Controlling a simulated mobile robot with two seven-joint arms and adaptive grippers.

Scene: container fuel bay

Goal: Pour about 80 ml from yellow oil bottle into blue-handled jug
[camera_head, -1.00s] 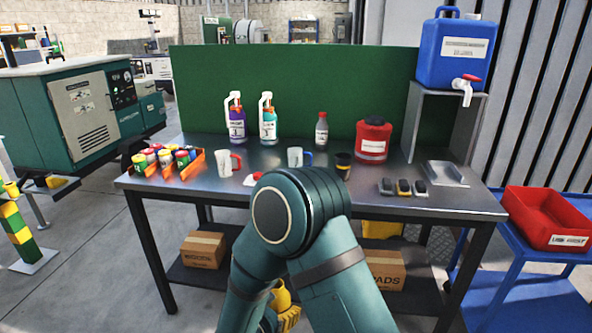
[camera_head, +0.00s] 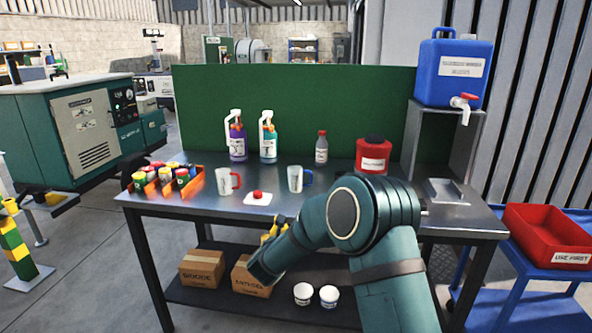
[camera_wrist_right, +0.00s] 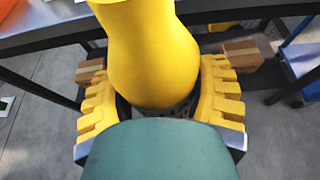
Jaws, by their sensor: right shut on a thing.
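The blue-handled jug (camera_head: 296,179) stands upright on the metal bench, a pale cup-like vessel with its handle to the right. The yellow oil bottle (camera_wrist_right: 152,50) fills the middle of the right wrist view. My right gripper (camera_wrist_right: 160,92) is shut on it, with a yellow finger against each side. In the head view, small yellow parts (camera_head: 274,230) show beyond my right arm, in front of the bench edge and below its top; bottle and fingers are hard to separate there. The bottle's mouth is out of view. My left gripper is out of view.
A red-handled jug (camera_head: 223,182) and a white pad with a red cap (camera_head: 258,198) stand left of the blue-handled jug. Spray bottles (camera_head: 237,142), a grey bottle (camera_head: 321,149) and a red canister (camera_head: 373,158) stand behind. My arm covers the bench's right front.

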